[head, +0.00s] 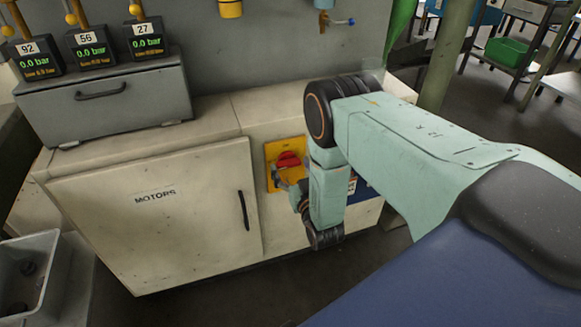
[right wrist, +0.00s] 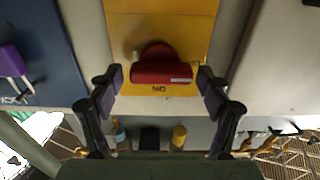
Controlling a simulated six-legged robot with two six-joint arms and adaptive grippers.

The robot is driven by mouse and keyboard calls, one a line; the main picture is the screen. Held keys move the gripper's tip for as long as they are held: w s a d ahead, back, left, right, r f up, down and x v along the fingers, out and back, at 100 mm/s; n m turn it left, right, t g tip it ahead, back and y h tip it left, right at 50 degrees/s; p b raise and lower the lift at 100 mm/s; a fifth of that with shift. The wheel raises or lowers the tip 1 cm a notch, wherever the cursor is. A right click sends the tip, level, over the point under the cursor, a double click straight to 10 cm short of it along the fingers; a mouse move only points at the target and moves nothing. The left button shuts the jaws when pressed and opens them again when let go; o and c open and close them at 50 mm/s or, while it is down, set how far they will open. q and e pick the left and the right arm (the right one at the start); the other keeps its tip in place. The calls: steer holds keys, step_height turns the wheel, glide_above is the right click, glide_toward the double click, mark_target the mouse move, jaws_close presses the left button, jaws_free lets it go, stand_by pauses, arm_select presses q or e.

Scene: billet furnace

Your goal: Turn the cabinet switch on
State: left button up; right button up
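The cabinet switch is a red rotary knob (head: 288,159) on a yellow plate (head: 270,152) on the cabinet front, right of the MOTORS door. In the right wrist view the red knob (right wrist: 160,73) has its bar lying crosswise on the yellow plate (right wrist: 160,22), with "ON" lettering beside it. My right gripper (head: 284,176) is at the switch, partly hidden by its own wrist. The right wrist view shows this gripper (right wrist: 159,78) open, one finger on each side of the knob, with gaps showing. My left gripper is not in view.
The MOTORS door (head: 155,215) is closed, with a black handle (head: 244,210). A blue panel (head: 362,190) is right of the switch, partly behind my right arm. A grey drawer box (head: 105,103) and pressure displays sit above. A grey bin (head: 28,275) stands lower left.

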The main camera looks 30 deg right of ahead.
steer(key=c, duration=0.8)
steer(key=shift+c, duration=0.2)
steer(key=shift+m, duration=0.4)
steer(key=m, duration=0.3)
steer(key=shift+w+r+m, duration=0.1)
steer(key=shift+r+m, duration=0.05)
steer(key=shift+m, duration=0.25)
steer(key=m, duration=0.4)
steer(key=shift+m+b, duration=0.3)
steer(key=m, duration=0.4)
steer(key=shift+d+r+b, duration=0.1)
steer(key=shift+r+b, duration=0.05)
steer(key=shift+b, duration=0.2)
steer(key=shift+m+b, duration=0.4)
steer(key=shift+m, duration=1.9)
